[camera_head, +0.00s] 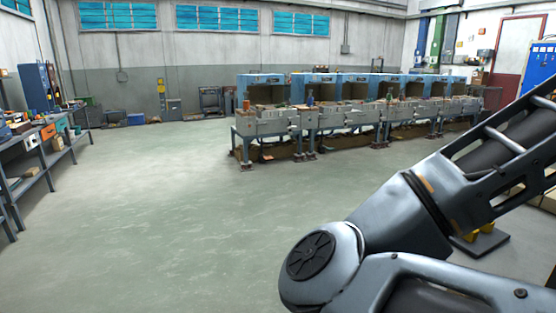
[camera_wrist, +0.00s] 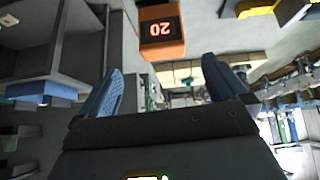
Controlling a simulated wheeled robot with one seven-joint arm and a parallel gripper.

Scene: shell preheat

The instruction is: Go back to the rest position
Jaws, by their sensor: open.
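My gripper (camera_wrist: 162,84) shows in the wrist view with its two blue-grey fingers wide apart and nothing between them. An orange box with a red-lit number display (camera_wrist: 162,30) is beyond the fingers at the top of the wrist view. The display reads 20 upside down, and the box is apart from the fingers. In the head view, my arm is folded across the lower right. My gripper is out of that view.
In the head view, a row of blue-grey workstations (camera_head: 275,122) stands across the middle back. A shelf bench (camera_head: 30,185) lines the left edge. The green-grey floor (camera_head: 150,220) between them is clear. A yellow thing on a dark base (camera_head: 480,238) is behind my arm.

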